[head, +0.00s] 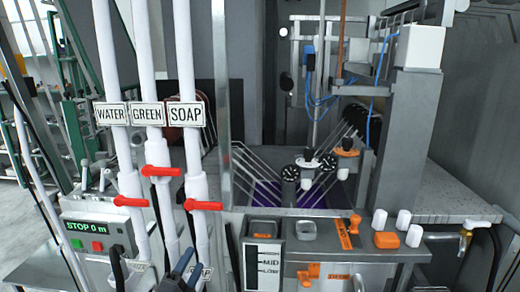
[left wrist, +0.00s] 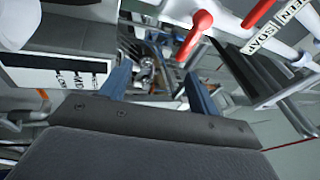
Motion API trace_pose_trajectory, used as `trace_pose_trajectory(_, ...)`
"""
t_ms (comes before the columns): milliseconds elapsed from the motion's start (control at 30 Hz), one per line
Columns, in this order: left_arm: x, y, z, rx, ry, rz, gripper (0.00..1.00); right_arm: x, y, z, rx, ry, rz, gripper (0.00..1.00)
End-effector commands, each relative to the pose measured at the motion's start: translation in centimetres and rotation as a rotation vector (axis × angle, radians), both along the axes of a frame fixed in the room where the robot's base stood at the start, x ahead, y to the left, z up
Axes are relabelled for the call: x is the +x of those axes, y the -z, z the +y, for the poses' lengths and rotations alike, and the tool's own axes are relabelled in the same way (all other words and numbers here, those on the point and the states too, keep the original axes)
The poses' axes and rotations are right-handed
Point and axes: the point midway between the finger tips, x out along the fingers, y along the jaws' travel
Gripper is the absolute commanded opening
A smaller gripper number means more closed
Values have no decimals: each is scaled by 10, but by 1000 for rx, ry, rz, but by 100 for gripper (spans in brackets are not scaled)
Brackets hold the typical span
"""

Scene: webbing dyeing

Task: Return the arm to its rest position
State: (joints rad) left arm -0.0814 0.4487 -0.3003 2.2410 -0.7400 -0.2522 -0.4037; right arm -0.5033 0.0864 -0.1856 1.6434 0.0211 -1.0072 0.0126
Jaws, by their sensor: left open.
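My left gripper (head: 187,268) shows at the bottom edge of the head view, in front of the lower ends of the white pipes. In the left wrist view its two blue fingers (left wrist: 158,88) stand apart with nothing between them. A red valve handle (head: 203,205) is on the SOAP pipe (head: 188,90), above the gripper in the head view. A red handle (left wrist: 196,32) also shows beyond the fingers in the left wrist view. Most of my left arm is out of view. My right gripper is not in view.
The WATER pipe (head: 105,50) and GREEN pipe (head: 147,55) carry red handles. A control box (head: 95,238) reads STOP 0 m at the left. A HIGH/MID/LOW level gauge (head: 264,262) stands right of the gripper. A metal tank with purple liquid (head: 285,195) lies behind.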

Motion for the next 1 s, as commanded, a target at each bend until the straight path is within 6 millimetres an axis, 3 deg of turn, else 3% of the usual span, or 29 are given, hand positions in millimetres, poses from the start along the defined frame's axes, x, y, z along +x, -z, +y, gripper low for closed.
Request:
trace_pose_trajectory(267,-52,98,46,-470,-275,486,61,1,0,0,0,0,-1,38)
trace_pose_trajectory(500,-140,188,59,-802,-519,925,61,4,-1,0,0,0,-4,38)
trace_pose_trajectory(700,-204,227,53,-953,-662,1177,61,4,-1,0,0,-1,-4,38)
trace_pose_trajectory(1000,-270,252,42,-1060,-795,1408,61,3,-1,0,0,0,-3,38)
